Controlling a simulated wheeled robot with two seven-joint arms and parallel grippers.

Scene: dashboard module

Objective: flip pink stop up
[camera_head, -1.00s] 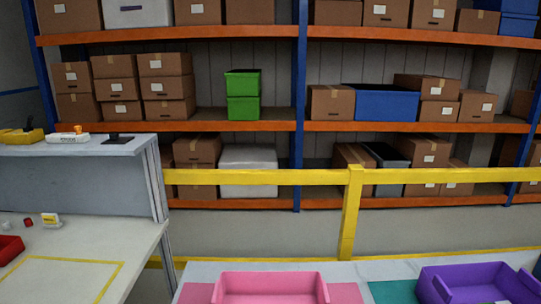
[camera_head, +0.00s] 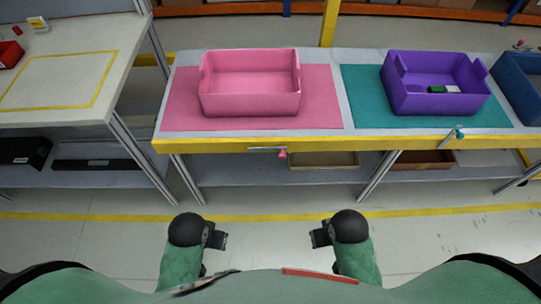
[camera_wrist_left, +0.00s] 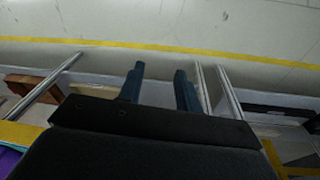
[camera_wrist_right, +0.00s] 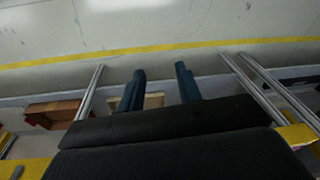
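The pink stop (camera_head: 283,154) is a small pink knob on a short metal bar at the yellow front edge of the bench, below the pink bin. It hangs down below the edge. My left gripper (camera_head: 222,240) and my right gripper (camera_head: 314,239) are in front of the bench and below its edge, both apart from the stop. In the left wrist view the two fingers of the left gripper (camera_wrist_left: 160,78) stand apart with nothing between them. In the right wrist view the fingers of the right gripper (camera_wrist_right: 160,78) also stand apart and empty.
A pink bin (camera_head: 250,104) sits on a pink mat (camera_head: 320,110). A purple bin (camera_head: 408,103) with small items sits on a teal mat (camera_head: 362,95). A teal stop (camera_head: 459,133) points up at the edge farther right. A blue bin (camera_head: 515,85) is at far right. The floor before the bench is clear.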

